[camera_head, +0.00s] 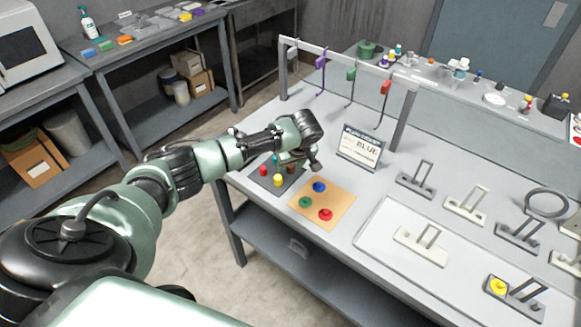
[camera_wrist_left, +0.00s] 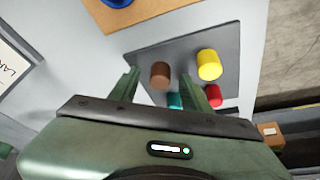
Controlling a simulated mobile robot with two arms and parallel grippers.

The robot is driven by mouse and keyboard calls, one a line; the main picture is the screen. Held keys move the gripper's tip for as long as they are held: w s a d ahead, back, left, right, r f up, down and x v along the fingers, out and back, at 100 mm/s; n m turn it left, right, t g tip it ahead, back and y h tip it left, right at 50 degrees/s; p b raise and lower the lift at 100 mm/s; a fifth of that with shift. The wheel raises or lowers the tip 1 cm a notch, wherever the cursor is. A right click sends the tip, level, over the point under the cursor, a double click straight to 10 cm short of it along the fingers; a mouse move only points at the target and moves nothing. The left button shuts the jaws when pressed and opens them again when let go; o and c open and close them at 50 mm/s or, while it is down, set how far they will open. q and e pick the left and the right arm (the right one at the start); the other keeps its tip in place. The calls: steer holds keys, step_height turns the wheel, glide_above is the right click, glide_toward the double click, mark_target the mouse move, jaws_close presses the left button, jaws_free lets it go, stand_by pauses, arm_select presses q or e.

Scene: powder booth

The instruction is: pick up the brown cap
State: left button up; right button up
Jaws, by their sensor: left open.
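The brown cap (camera_wrist_left: 160,75) stands on a dark grey mat (camera_wrist_left: 178,52) in the left wrist view, and a bit of it (camera_head: 291,168) shows under the gripper in the head view. My left gripper (camera_wrist_left: 166,80) is open and empty. Its two fingers show on either side of the brown cap in the wrist view, the cap nearer the left finger. I cannot tell whether the fingertips are level with the cap. In the head view my left gripper (camera_head: 290,158) is over the mat's far right part. My right gripper is not in view.
Yellow (camera_wrist_left: 209,64), red (camera_wrist_left: 213,94) and teal (camera_wrist_left: 175,100) caps share the mat close by. An orange board (camera_head: 328,213) with blue, green and red caps lies to the right. A rail with hooks (camera_head: 350,66) spans the table.

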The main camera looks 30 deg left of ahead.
arm_select(q)
jaws_close()
steer(key=shift+r, duration=0.1)
